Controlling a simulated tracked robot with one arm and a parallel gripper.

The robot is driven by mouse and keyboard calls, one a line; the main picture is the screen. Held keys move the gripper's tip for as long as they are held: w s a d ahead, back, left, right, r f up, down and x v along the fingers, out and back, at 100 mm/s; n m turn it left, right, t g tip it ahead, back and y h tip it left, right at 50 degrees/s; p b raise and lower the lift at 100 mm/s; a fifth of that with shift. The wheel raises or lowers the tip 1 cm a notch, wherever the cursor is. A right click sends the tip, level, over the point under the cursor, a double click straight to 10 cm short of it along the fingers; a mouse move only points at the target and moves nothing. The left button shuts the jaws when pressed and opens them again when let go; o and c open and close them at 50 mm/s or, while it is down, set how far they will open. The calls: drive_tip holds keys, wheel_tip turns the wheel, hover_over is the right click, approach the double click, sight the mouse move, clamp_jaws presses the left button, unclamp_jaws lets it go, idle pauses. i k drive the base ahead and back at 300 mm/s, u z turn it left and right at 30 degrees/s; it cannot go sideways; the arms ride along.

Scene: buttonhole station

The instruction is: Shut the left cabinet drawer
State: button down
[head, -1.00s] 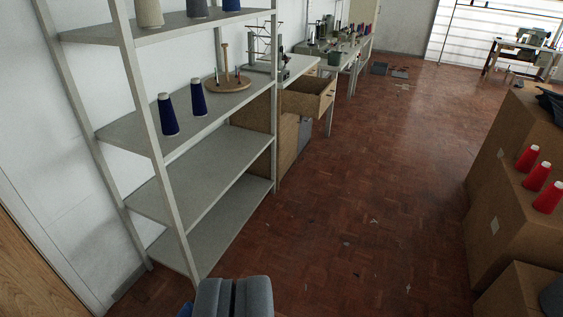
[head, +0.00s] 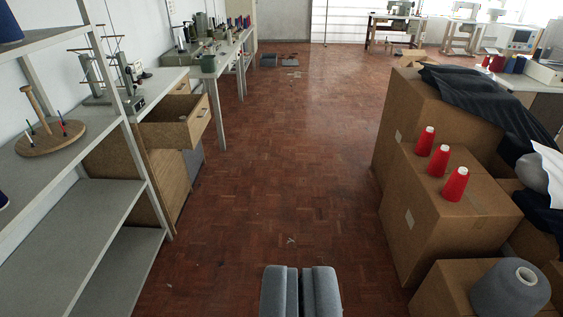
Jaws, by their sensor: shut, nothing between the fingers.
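The open wooden drawer (head: 180,128) juts out into the aisle from under the white worktop (head: 160,84) on the left, beyond the shelf rack. Its front panel with a handle faces right, and its inside shows from above. The cabinet body (head: 165,180) below it is partly hidden by the rack. My gripper (head: 300,270) is at the bottom middle of the head view, its two grey fingers shut and empty. It is well short of the drawer, to its right in the picture, and touches nothing.
The grey shelf rack (head: 92,222) lines the near left. Cardboard boxes (head: 440,205) with several red cones (head: 440,160) stand on the right, with a grey spool (head: 510,290) nearer. The parquet floor (head: 285,170) between them is clear except for small scraps. Sewing tables stand at the back.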

sight(162, 128)
drive_tip(key=z, duration=0.2)
drive_tip(key=i, duration=2.5)
drive_tip(key=u, duration=0.8)
drive_tip(key=i, duration=1.4)
drive_tip(key=u, duration=0.6)
